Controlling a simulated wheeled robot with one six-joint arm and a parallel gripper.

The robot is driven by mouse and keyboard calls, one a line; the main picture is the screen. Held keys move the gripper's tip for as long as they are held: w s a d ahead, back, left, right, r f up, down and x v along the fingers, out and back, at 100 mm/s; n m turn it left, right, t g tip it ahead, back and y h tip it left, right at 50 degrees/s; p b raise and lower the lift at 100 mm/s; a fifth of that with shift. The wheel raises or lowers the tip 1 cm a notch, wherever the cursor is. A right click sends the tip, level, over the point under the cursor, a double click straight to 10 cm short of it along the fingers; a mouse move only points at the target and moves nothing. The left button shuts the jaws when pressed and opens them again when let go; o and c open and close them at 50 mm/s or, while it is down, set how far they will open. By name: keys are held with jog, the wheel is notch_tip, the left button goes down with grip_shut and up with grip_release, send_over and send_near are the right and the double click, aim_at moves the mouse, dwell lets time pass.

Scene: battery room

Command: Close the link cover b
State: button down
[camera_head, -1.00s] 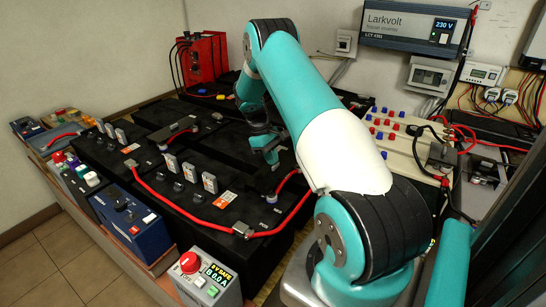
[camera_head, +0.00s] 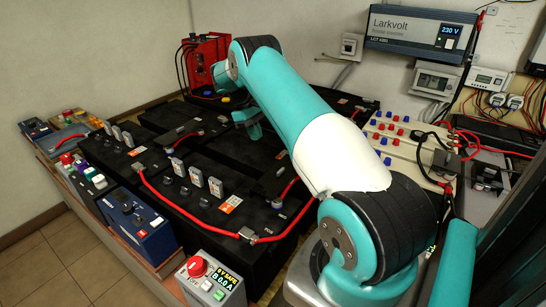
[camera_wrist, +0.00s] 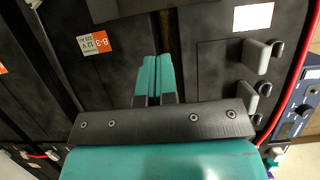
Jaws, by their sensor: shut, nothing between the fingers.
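My gripper (camera_head: 254,128) is over the black battery blocks, near the middle of the bank in the head view. In the wrist view its two teal fingers (camera_wrist: 153,72) are together with nothing between them. A dark cover-like piece (camera_head: 272,184) stands on the near right battery beside the red cable. Another dark piece (camera_head: 183,138) lies farther left among the batteries. I cannot read which is link cover b. In the wrist view a dark bar (camera_wrist: 135,8) crosses the top beyond the fingertips; I cannot tell whether it is a cover. My arm hides part of the right side.
The black batteries carry grey upright tabs (camera_head: 196,174) and a red cable (camera_head: 190,214) along the near edge. A red-knobbed box (camera_head: 212,280) and a blue box (camera_head: 134,222) stand in front.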

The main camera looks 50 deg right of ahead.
aim_at(282, 170)
jog(key=x, duration=0.9)
jog(key=shift+s+f, duration=0.25)
jog(key=shift+f, duration=0.05)
jog(key=shift+s+d+r+p, duration=0.15)
jog(key=shift+s+p, duration=0.3)
jog(key=shift+s, duration=1.35)
jog(key=shift+s, duration=0.1)
jog(key=shift+s+d+p, duration=0.1)
jog(key=shift+s+p, duration=0.3)
jog(key=shift+s, duration=1)
jog(key=shift+w, duration=0.1)
